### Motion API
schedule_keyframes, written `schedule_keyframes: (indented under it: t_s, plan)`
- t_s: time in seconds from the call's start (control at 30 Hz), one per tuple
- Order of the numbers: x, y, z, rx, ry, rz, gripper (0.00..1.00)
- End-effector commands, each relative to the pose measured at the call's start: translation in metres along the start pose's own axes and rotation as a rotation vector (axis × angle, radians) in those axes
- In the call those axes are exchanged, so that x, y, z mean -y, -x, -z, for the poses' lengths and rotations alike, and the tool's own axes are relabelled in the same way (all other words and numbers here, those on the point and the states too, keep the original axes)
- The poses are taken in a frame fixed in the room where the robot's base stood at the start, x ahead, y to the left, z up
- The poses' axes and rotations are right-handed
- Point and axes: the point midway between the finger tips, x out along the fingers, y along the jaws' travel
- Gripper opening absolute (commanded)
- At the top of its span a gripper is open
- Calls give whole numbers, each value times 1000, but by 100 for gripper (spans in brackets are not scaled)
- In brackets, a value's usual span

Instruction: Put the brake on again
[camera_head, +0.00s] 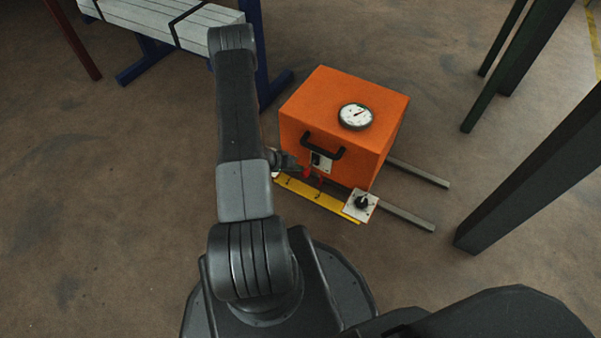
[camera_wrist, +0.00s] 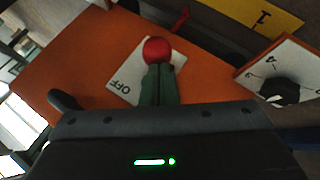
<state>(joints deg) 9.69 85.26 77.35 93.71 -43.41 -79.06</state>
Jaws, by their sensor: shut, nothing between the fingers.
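An orange box (camera_head: 325,105) stands on the floor ahead of my arm. A red ball knob (camera_wrist: 157,50) shows in the wrist view over a white plate (camera_wrist: 122,88) marked OFF on the box's orange face. The knob is a small red spot (camera_head: 306,173) in the head view. No label names the brake. My gripper (camera_wrist: 158,72) is shut and empty, its green fingertips just below the red ball in the picture. Whether they touch it, I cannot tell. In the head view my gripper (camera_head: 298,170) is at the box's near face.
A black handle (camera_head: 323,146) and a round gauge (camera_head: 356,116) are on the box. A yellow strip (camera_head: 318,198) runs along its front to a plate with a black dial knob (camera_head: 362,202). Dark posts (camera_head: 530,170) stand right; a blue-legged rack (camera_head: 155,60) stands back left.

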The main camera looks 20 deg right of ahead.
Motion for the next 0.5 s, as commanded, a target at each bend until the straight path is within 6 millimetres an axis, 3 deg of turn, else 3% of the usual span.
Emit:
schedule_keyframes:
  t_s: [0.5]
  plan:
    - [28, -26, -25, 1, 1, 1, 0]
